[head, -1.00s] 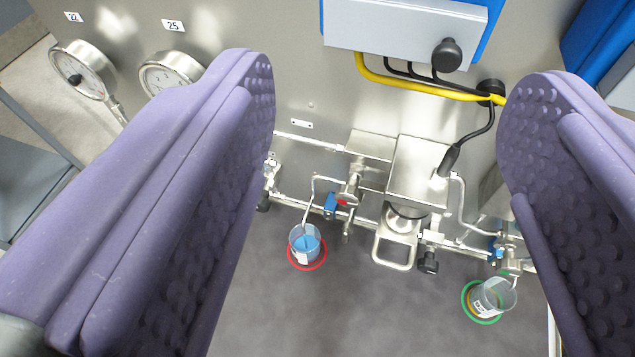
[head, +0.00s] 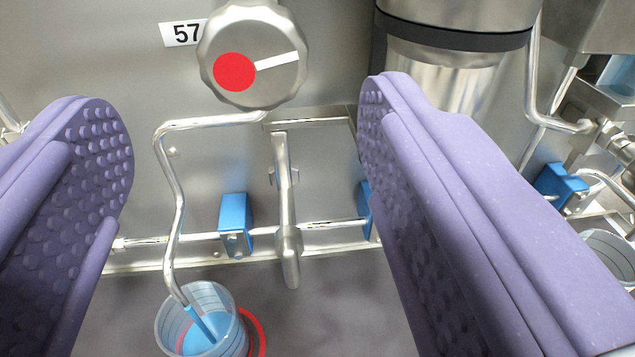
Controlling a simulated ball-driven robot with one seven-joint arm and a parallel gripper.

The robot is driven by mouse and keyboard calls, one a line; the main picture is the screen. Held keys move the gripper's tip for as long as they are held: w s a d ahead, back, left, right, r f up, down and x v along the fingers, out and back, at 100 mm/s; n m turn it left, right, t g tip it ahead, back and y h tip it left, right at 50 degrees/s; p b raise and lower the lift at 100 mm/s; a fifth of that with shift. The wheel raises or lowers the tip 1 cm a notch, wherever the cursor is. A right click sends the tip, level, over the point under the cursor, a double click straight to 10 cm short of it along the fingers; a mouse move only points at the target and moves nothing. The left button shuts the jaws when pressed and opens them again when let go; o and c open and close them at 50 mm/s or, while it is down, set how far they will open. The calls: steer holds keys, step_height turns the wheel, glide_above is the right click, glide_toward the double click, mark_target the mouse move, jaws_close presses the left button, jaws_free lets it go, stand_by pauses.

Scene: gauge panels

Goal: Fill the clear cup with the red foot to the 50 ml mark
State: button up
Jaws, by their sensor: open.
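The clear cup (head: 222,296) with the red foot (head: 257,333) stands below a bent metal spout tube (head: 177,215), whose blue tip reaches into it. Blue liquid (head: 207,335) shows in its lower part; I cannot read the level against the marks. Above it is a round metal knob (head: 252,55) with a red dot and a white pointer line, next to a label "57". The pointer line points right and slightly up. My gripper (head: 245,135) is open and empty, one purple finger on each side of the knob and spout, apart from both.
A metal lever handle (head: 288,215) hangs to the right of the spout. Blue clamps (head: 236,222) hold a horizontal pipe behind it. A large metal cylinder (head: 455,40) is at upper right. A second clear cup (head: 610,255) is partly visible at the right edge.

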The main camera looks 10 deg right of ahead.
mark_target(253, 75)
steer(key=w+b, duration=0.1)
steer(key=w, duration=0.6)
steer(key=shift+w+d+f+b, duration=0.1)
steer(key=shift+w+f+b, duration=0.05)
steer(key=shift+w+b, duration=0.15)
steer(key=c, duration=1)
steer(key=shift+f+m+b, duration=0.2)
steer(key=shift+m+b, duration=0.5)
steer(key=shift+b, duration=0.45)
steer(key=shift+c, duration=0.2)
steer(key=shift+r+m+b, duration=0.1)
steer(key=shift+m+b, duration=0.4)
steer(key=shift+m, duration=0.1)
steer(key=shift+s+r, duration=0.1)
steer(key=o, duration=1)
